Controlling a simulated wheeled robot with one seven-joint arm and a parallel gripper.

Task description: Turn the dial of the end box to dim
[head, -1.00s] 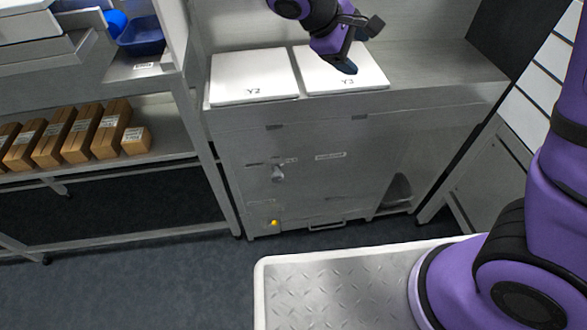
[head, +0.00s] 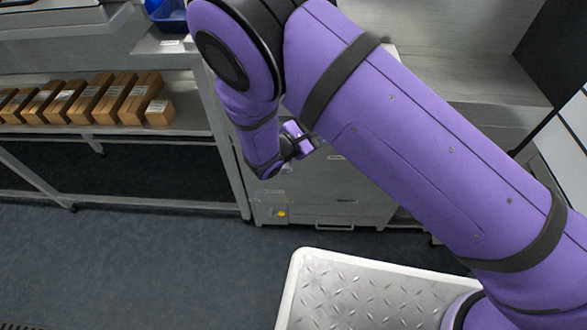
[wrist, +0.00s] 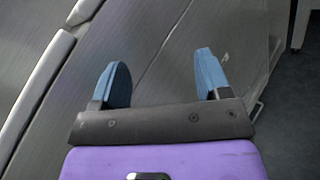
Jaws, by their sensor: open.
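The end box, a grey metal cabinet (head: 345,190), stands in the middle of the head view, partly covered by my arm. Its dial is hidden behind my arm there, and I cannot make it out in the wrist view. A small yellow spot (head: 281,213) shows low on the cabinet front. My gripper (wrist: 163,72) is open and empty, with two blue fingers wide apart before a grey metal surface (wrist: 150,30). In the head view my wrist is in front of the cabinet, and the fingers cannot be made out.
A shelf rack with several brown boxes (head: 98,100) stands at the left. A blue bin (head: 170,14) is above it. Dark open floor (head: 130,260) lies at the front left. White panels (head: 565,150) are at the right.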

